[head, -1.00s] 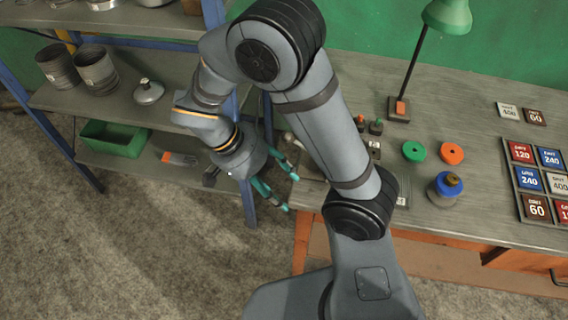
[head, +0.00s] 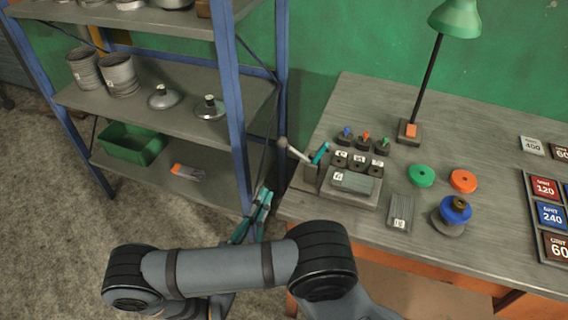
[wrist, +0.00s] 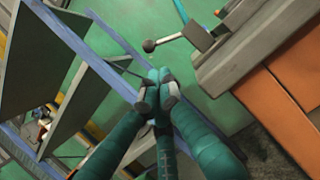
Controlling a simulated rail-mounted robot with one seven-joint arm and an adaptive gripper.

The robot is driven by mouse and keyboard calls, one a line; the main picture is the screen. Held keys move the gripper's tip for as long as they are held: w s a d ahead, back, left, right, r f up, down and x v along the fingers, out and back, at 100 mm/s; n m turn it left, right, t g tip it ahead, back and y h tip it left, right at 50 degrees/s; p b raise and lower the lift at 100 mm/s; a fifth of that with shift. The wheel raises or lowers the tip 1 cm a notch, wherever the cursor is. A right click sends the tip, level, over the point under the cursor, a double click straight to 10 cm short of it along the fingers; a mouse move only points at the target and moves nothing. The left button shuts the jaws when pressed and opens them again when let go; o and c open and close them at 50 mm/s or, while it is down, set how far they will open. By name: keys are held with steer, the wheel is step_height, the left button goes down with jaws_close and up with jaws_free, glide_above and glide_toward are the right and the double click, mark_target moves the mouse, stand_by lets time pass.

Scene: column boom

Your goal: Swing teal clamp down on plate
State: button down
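A small fixture (head: 311,172) stands at the left end of the bench, with a pale ball-ended lever (head: 296,152) leaning up to the left. A teal piece (head: 320,152), which looks like the teal clamp, sticks up at a slant beside it. A grey plate (head: 352,181) marked 6 lies just right of the fixture. My gripper (head: 264,198) is left of the bench edge, apart from the fixture and lever. In the wrist view its teal fingers (wrist: 158,92) come together with nothing visible between them. The ball-ended lever (wrist: 150,46) is beyond the fingertips.
A blue-post shelf (head: 232,95) stands close on the left, with a green bin (head: 133,144) low down. Small labelled blocks (head: 358,160), green (head: 421,175) and orange (head: 463,181) discs, a blue-topped item (head: 455,211) and a lamp (head: 408,130) are on the bench.

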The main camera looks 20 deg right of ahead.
steer(key=shift+w+f+n, duration=0.1)
steer(key=shift+n, duration=0.3)
steer(key=p+x, duration=0.2)
steer(key=x, duration=0.8)
steer(key=shift+a+r+m+p, duration=0.2)
steer(key=shift+r+m+p, duration=0.05)
steer(key=shift+m+p, duration=0.1)
